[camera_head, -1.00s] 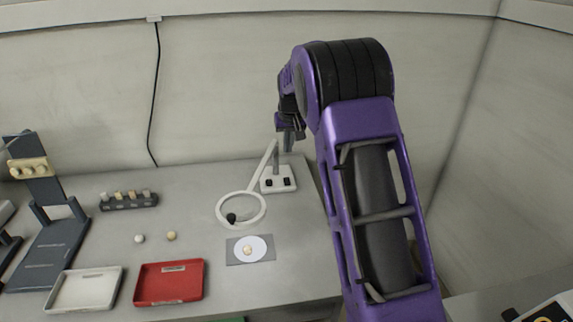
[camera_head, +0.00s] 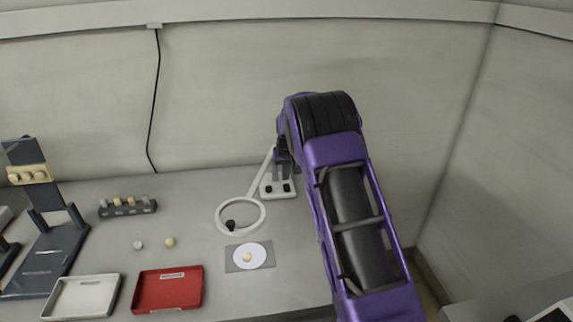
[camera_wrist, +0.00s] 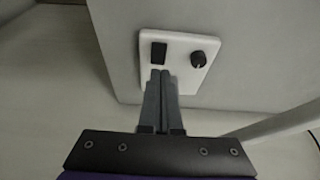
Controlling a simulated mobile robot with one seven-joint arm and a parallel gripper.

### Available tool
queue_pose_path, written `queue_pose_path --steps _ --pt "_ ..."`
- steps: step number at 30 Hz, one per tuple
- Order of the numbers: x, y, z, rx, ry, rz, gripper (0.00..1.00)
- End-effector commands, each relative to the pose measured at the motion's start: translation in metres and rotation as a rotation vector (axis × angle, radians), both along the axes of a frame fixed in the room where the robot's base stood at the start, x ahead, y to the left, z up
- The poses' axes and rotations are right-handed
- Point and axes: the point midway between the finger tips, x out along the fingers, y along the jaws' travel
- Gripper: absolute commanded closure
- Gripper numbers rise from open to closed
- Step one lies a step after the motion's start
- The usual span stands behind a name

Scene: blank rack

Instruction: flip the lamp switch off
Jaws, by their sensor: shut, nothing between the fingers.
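The lamp's white base (camera_head: 277,195) stands on the grey table near its right edge, with two dark controls on it. In the wrist view the base (camera_wrist: 178,78) carries a black rectangular switch (camera_wrist: 158,53) and a round black knob (camera_wrist: 198,58). My gripper (camera_wrist: 160,73) is shut and empty. Its fingertips appear just below the switch in the wrist view, left of the knob. I cannot tell whether they touch the switch or which way it is set. In the head view my gripper (camera_head: 283,176) is over the back of the base, partly hidden by my arm.
The lamp's white ring (camera_head: 221,222) and its slanting arm (camera_head: 259,174) lie left of the base. A grey card with a white disc (camera_head: 238,262), a red tray (camera_head: 167,305) and a white tray (camera_head: 80,314) lie farther left and nearer. The wall is close behind.

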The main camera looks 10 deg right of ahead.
Motion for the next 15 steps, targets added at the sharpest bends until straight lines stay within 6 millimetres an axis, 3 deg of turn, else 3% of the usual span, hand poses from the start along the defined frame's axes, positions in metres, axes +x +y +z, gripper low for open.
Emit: queue_pose_path --steps 6,15 --pt "0.003 0.0 -0.023 0.0 0.0 0.001 1.0" --pt "0.004 0.0 -0.026 0.0 0.0 0.001 1.0"
